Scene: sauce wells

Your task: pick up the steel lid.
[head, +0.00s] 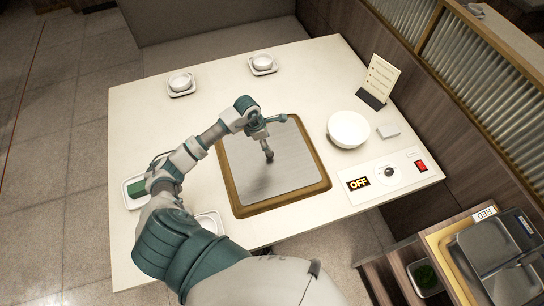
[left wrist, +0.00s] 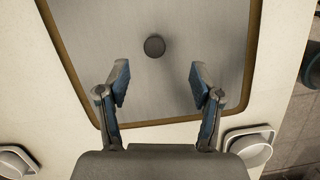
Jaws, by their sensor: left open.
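The steel lid (head: 285,178) is a flat, brushed square plate inside a brown wooden frame in the table top. It fills much of the left wrist view (left wrist: 205,30), with a dark round knob (left wrist: 154,46) on it. My left gripper (head: 270,132) is over the far half of the lid in the head view. In the left wrist view its two fingers (left wrist: 158,80) are spread wide with nothing between them, and the knob lies beyond the fingertips, between their lines. The gap in height above the lid is hard to judge. My right gripper is not in view.
Small white bowls on saucers (head: 181,84) (head: 263,64) stand at the table's far edge. A larger white bowl (head: 348,129), a menu card (head: 381,79) and a control panel (head: 386,173) reading OFF are right of the lid. A tray with green content (head: 135,188) sits left.

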